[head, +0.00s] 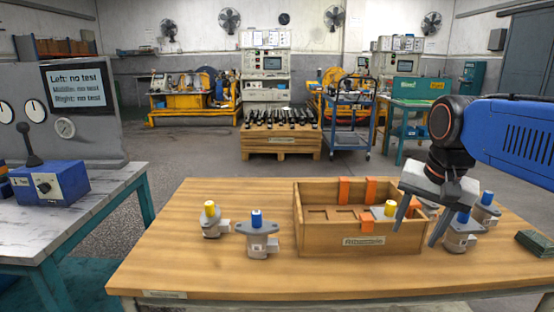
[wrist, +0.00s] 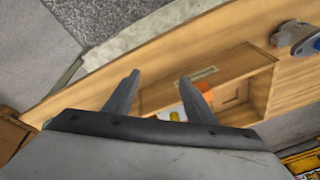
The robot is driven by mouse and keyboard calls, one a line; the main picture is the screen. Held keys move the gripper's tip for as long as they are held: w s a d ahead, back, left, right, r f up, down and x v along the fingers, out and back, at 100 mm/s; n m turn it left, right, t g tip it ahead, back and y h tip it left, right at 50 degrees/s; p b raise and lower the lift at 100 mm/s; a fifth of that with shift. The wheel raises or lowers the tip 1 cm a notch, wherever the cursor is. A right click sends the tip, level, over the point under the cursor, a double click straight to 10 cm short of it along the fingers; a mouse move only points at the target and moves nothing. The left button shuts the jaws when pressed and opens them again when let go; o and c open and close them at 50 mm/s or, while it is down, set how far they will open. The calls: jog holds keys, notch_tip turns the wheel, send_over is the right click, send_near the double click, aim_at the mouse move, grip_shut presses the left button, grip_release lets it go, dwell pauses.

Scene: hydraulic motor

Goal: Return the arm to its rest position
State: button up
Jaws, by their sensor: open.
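My gripper (head: 422,228) is open and empty, held above the right front part of the wooden box (head: 375,245) on the table. The wrist view shows its two spread fingers (wrist: 158,90) with the box (wrist: 240,62) below. My blue arm reaches in from the right in the head view. A motor with a yellow shaft (head: 390,209) sits inside the box at its right. A blue-shafted motor (head: 463,232) stands on the table just right of the gripper, partly behind it in the picture.
A yellow-shafted motor (head: 210,220) and a blue-shafted motor (head: 258,238) stand left of the box. Another blue-shafted motor (head: 487,208) is at the right. A dark green block (head: 535,242) lies at the right edge. A test bench (head: 75,205) stands left. The table's front left is clear.

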jog(key=s+a+f+n+t, duration=0.1)
jog(key=s+f+n, duration=0.5)
jog(key=s+f, duration=0.6)
jog(key=shift+f+n+t, duration=0.4)
jog(key=shift+f, duration=0.55)
